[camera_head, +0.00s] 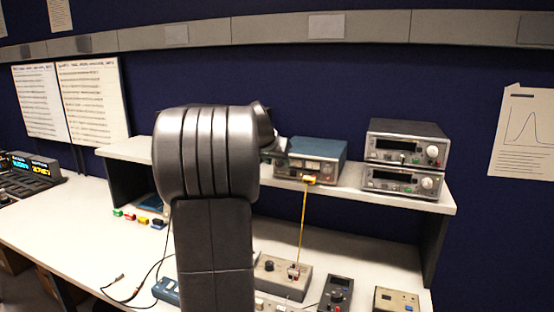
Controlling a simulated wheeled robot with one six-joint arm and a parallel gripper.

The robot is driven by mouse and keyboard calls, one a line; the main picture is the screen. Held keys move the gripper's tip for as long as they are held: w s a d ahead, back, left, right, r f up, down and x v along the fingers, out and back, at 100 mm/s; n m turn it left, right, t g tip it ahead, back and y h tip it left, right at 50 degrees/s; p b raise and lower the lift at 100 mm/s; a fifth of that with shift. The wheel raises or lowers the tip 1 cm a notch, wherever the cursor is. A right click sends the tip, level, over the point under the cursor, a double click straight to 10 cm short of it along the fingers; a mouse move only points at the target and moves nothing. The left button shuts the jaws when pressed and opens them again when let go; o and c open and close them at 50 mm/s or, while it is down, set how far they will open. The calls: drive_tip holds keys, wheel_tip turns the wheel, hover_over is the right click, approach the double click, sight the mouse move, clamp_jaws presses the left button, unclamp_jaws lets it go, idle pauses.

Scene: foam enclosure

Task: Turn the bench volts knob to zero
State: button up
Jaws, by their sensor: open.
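I cannot tell which knob is the bench volts knob; no label is readable. A blue-topped instrument (312,150) stands on the raised shelf, its small front controls too small to make out. Two stacked grey instruments stand to its right; the upper one (407,134) has a pale round knob (432,151), and the lower one (390,180) has another pale knob (427,183). My gripper (284,153) shows only partly beyond my arm, by the left side of the blue-topped instrument. It is open. Its fingertips are mostly hidden, and contact cannot be judged.
A yellow lead (303,220) hangs from the blue-topped instrument to a grey box (283,276) with a black knob on the bench. A dark handheld box (337,293) and a beige box (396,300) lie to its right. My arm hides the middle of the bench.

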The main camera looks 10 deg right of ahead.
drive_tip(key=shift+w+d+f, duration=0.1)
drive_tip(key=shift+f, duration=0.05)
clamp_jaws()
idle(0.4)
